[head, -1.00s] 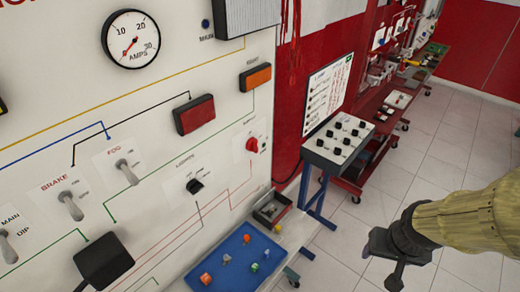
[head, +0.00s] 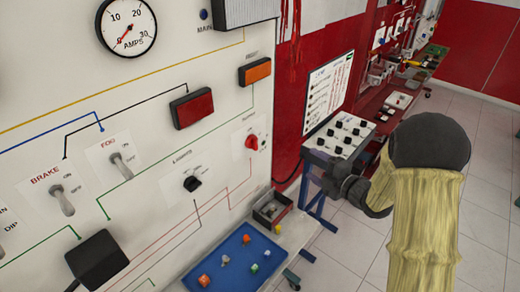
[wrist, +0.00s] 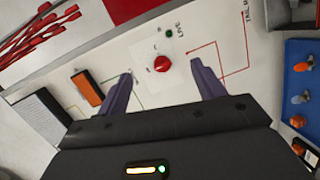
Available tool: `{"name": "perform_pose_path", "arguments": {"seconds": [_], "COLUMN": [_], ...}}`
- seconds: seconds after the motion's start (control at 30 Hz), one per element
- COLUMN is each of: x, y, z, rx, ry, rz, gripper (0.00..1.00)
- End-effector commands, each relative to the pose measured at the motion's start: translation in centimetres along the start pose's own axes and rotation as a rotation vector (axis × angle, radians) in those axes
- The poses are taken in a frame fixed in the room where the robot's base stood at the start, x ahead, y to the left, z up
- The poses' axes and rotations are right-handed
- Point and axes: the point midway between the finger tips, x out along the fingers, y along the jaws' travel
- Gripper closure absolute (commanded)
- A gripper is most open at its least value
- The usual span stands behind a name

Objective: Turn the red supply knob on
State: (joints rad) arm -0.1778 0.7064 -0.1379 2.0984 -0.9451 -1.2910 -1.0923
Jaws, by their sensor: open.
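The red supply knob (head: 252,142) sits on a pale label plate on the white panel, near its right edge. In the wrist view the red knob (wrist: 162,64) shows ahead, between my two fingers and beyond their tips. My gripper (wrist: 160,78) is open and empty, its purple fingers spread wide on either side of the knob's picture. In the head view my gripper (head: 345,187) is right of the panel, apart from the knob and partly hidden by my own arm.
A black lights knob (head: 192,183) and fog switch (head: 122,164) are left of the red knob. An orange lamp (head: 256,72) is above it. A blue tray (head: 212,278) with small parts lies below. A console (head: 340,137) stands behind my arm.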

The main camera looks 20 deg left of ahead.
Motion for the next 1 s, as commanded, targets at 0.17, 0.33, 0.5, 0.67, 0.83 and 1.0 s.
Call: {"name": "perform_pose_path", "arguments": {"seconds": [0.17, 0.33, 0.5, 0.67, 0.83, 1.0], "x": [1.2, 1.2, 1.2, 1.6, 3.4, 6.2], "y": [-1.1, -1.1, -1.0, -0.9, -0.6, -0.2], "z": [-2.8, -3.5, -3.4, -3.5, -4.0, -4.7], "rx": [-0.139, -0.165, -0.163, -0.162, -0.162, -0.162], "ry": [0.194, 0.23, 0.227, 0.228, 0.229, 0.229], "rz": [0.102, 0.127, 0.126, 0.125, 0.124, 0.125], "gripper": [0.32, 0.32, 0.32, 0.32, 0.32, 0.32]}}
